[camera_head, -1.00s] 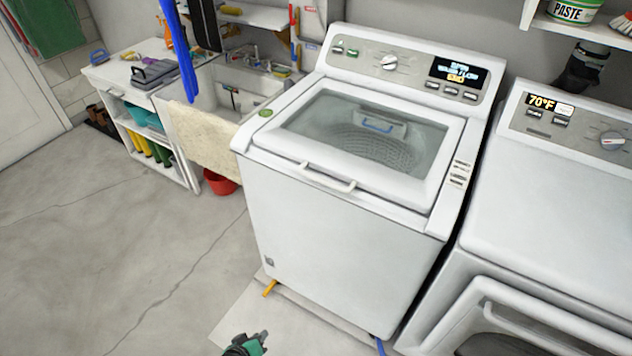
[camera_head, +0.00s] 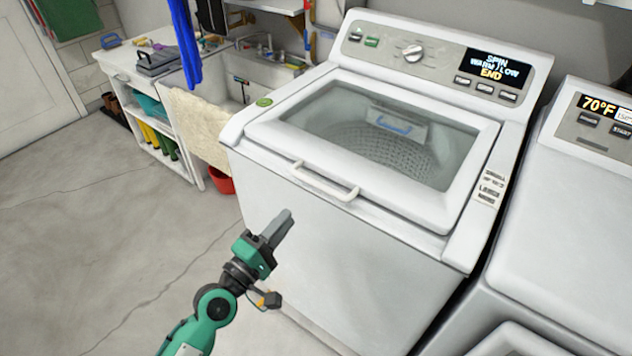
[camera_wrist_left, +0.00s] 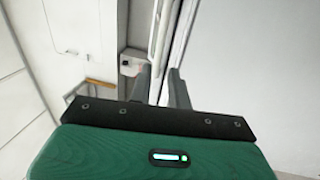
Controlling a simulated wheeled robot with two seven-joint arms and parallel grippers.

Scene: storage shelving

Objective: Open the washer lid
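The white washer (camera_head: 330,230) stands in the middle of the head view. Its lid (camera_head: 375,183) is closed, with a glass window through which the drum shows. The white lid handle (camera_head: 325,180) is a bar at the lid's front edge. My left gripper (camera_head: 283,222) is in front of the washer, below and left of the handle, apart from it. In the left wrist view its two fingers (camera_wrist_left: 159,88) stand apart with a gap between them, so it is open, holding nothing. White edges run beyond the fingers; I cannot tell which part they are. My right gripper is not in view.
A second white machine (camera_head: 570,220) stands close on the right. A sink (camera_head: 222,95) with a beige cloth (camera_head: 200,125) over its front and a white shelf unit (camera_head: 150,130) are on the left. The grey floor (camera_head: 90,240) at front left is clear.

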